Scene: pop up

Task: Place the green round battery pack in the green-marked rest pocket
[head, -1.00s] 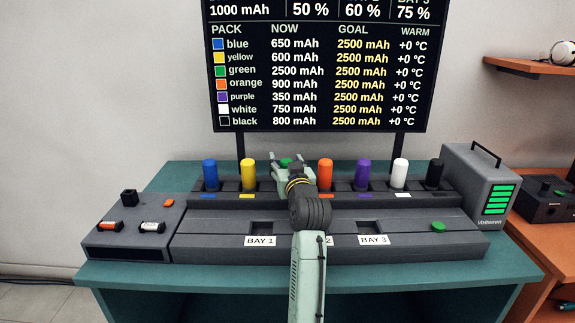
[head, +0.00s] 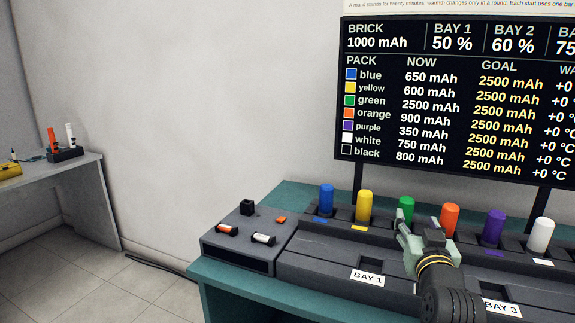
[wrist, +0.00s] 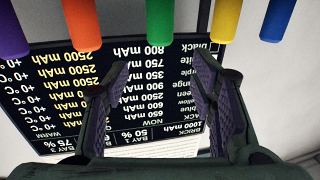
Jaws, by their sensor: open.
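The green round battery pack (head: 406,208) stands upright in the row of packs, between the yellow pack (head: 365,204) and the orange pack (head: 450,217). Its base and the green-marked pocket are hidden behind my gripper (head: 405,232) in the head view. My gripper is open, in front of the green pack. In the wrist view the green pack (wrist: 160,21) shows beyond the fingertips (wrist: 162,68), with nothing between the fingers. The gap between gripper and pack is hard to judge.
The blue pack (head: 326,199), purple pack (head: 494,228) and white pack (head: 540,235) stand in the same row. The display (head: 465,100) rises behind. A side tray (head: 245,235) holds small cells. A grey desk (head: 60,180) stands at the far left.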

